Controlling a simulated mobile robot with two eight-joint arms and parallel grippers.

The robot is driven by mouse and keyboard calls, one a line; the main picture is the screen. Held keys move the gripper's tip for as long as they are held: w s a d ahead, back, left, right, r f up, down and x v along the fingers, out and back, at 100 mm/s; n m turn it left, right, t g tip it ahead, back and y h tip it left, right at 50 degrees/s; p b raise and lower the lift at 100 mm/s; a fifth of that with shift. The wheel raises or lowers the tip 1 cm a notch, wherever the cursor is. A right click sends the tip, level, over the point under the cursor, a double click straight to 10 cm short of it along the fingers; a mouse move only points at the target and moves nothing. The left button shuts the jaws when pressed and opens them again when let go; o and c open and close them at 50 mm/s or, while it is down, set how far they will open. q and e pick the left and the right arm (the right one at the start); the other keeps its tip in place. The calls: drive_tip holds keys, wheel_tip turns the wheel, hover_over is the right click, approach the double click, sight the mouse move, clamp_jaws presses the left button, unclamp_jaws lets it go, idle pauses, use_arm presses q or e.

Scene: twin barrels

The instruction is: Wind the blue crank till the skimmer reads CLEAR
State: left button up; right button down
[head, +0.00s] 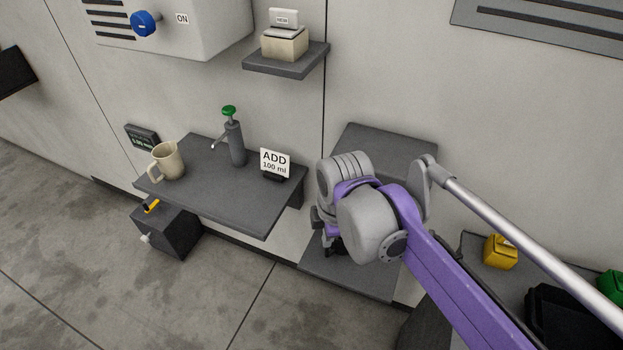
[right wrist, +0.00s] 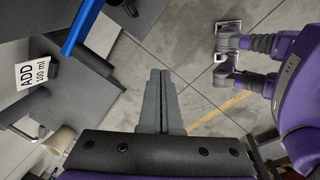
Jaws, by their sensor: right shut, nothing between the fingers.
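A blue bar (right wrist: 80,27), which may be part of the blue crank, shows at the upper left of the right wrist view, ahead and to the left of my fingers and apart from them. In the head view my right arm covers the spot by the grey wall unit (head: 388,150), and no blue crank shows there. My right gripper (right wrist: 161,98) is shut and empty, with its fingers together over the floor. In the head view the gripper (head: 333,245) is mostly hidden behind its wrist. No CLEAR reading is legible. My left gripper is not identifiable.
A shelf (head: 225,205) left of my right arm bears a beige mug (head: 168,161), a green-topped pump (head: 236,143) and an ADD 100 ml sign (head: 275,162). A small display (head: 142,136) is on the wall. A blue knob (head: 144,23) sits upper left.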

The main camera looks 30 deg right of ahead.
drive_tip(key=w+d+r+n+g+p, duration=0.1)
drive_tip(key=w+d+r+n+p, duration=0.2)
drive_tip(key=r+n, duration=0.4)
drive_tip(key=w+r+n+g+p, duration=0.1)
drive_tip(key=w+r+n+p, duration=0.35)
drive_tip(key=r, duration=0.45)
use_arm(q)
wheel_tip(320, 180, up, 9)
drive_tip(key=w+b, duration=0.1)
drive_tip(key=w, duration=0.1)
drive_tip(key=shift+f, duration=0.2)
use_arm(e)
drive_tip(key=f, duration=1.4)
drive_tip(key=shift+w, duration=0.35)
use_arm(q)
drive_tip(key=shift+s+a+f+b, duration=0.1)
drive_tip(key=shift+b, duration=0.2)
use_arm(e)
drive_tip(key=shift+f, duration=0.1)
